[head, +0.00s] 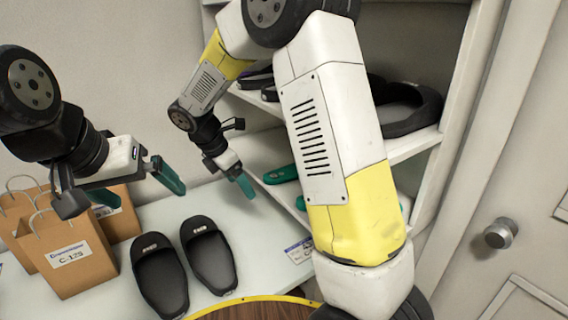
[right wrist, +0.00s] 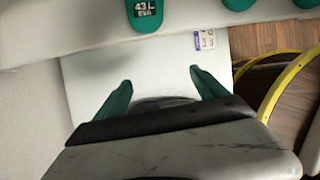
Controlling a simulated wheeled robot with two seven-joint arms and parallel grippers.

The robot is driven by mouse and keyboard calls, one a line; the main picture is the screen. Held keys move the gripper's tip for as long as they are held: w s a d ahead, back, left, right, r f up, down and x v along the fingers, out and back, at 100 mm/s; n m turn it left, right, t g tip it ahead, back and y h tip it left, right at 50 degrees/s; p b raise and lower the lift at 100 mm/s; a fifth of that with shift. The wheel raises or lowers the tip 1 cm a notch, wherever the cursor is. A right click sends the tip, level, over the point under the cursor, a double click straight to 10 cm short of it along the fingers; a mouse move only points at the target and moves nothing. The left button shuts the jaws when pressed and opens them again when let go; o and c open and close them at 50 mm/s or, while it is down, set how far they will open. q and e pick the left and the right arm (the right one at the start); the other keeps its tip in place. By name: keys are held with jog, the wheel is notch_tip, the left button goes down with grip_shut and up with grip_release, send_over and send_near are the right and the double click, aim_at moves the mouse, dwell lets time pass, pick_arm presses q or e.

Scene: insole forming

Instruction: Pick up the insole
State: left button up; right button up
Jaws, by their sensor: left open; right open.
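Green insoles lie on the lower shelf of the rack; in the head view one insole (head: 280,175) shows beside my right gripper and another (head: 301,203) lies lower, partly hidden by my arm. In the right wrist view an insole marked "43 L EVA" (right wrist: 145,12) is at the top edge, cut off, beyond my open fingers. More green insoles show at the top right and right. My right gripper (right wrist: 162,91) is open and empty, apart from the insoles; it also shows in the head view (head: 242,185). My left gripper (head: 138,188) is open and empty above the white table, near the paper bags.
A pair of black slippers (head: 210,256) lies on the white table (head: 232,213). The white rack (head: 413,141) holds dark footwear (head: 408,107) higher up. A small label card (head: 298,250) is at the rack's foot.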

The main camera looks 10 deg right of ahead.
aim_at(276, 175)
jog(key=w+d, duration=0.1)
jog(key=d, duration=0.2)
jog(key=w+d, duration=0.2)
jog(key=d, duration=0.1)
jog(key=w+d, duration=0.1)
jog(key=d, duration=0.2)
jog(key=shift+w+d, duration=0.35)
jog(key=shift+d, duration=0.05)
jog(key=shift+w+d+f, duration=0.1)
jog(key=shift+w+d, duration=0.05)
jog(key=shift+d, duration=0.1)
jog(key=shift+d+f, duration=0.1)
jog(key=shift+f, duration=0.3)
jog(key=c, duration=1.5)
